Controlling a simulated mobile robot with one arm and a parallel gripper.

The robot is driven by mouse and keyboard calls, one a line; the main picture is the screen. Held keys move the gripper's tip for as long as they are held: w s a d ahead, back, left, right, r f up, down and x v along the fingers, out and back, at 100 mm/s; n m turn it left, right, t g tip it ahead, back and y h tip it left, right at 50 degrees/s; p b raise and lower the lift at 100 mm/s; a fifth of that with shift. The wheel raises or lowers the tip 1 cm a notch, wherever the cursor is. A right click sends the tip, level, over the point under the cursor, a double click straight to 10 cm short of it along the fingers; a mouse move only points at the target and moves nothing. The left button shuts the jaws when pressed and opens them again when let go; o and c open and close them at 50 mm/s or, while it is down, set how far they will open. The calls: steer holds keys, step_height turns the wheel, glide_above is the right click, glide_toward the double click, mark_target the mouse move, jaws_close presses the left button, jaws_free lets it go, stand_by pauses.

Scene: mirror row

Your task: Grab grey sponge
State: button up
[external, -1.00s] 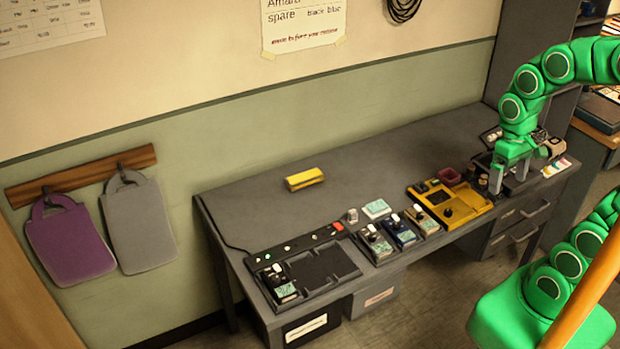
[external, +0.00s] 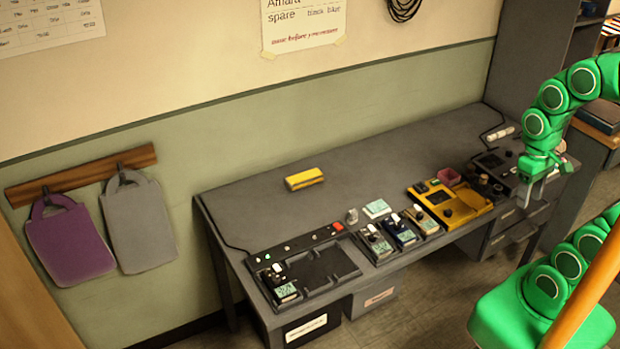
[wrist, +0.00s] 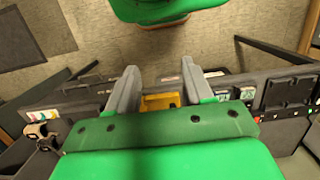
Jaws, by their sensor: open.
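I cannot make out a grey sponge for certain in either view. A small light-grey object (external: 352,216) stands on the grey bench (external: 270,215), behind the row of small devices, too small to identify. My gripper (external: 534,198) is at the bench's right end near the front edge, far to the right of that object. In the wrist view my gripper (wrist: 159,72) has its two grey fingers spread apart with nothing held between them. A yellow tray (wrist: 158,103) shows beyond the gap.
The yellow tray (external: 462,215) sits left of my gripper with a dark red cup (external: 449,176) by it. Several small devices and a black panel (external: 325,266) line the front. A yellow block (external: 304,179) lies at the back. The bench's middle is clear.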

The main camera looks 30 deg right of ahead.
steer(key=w+a+f+m+g+y, duration=0.25)
steer(key=w+a+y, duration=0.25)
steer(key=w+a, duration=0.5)
steer(key=m+t+y, duration=0.2)
steer(key=m+y, duration=0.4)
steer(key=m, duration=0.4)
glide_toward(354, 210)
steer(key=s+a+r, duration=0.1)
steer(key=s+r, duration=0.6)
steer(key=s, duration=0.4)
steer(key=w+f+m, duration=0.1)
steer(key=w+f, duration=0.2)
steer(key=w+f+m+t+y, duration=0.1)
steer(key=w+f+m, duration=0.1)
steer(key=w+f, duration=0.1)
steer(key=w+d+f+m+t+y, duration=0.1)
steer(key=w+f+m, duration=0.1)
steer(key=w+f, duration=0.1)
steer(key=shift+w+d+f+m, duration=0.1)
steer(key=shift+w+f+m, duration=0.05)
steer(key=shift+f+m, duration=0.15)
steer(key=shift+r+x, duration=0.2)
steer(key=shift+x, duration=1.7)
steer(key=shift+r+x, duration=0.2)
steer(key=shift+x, duration=1.75)
jaws_close()
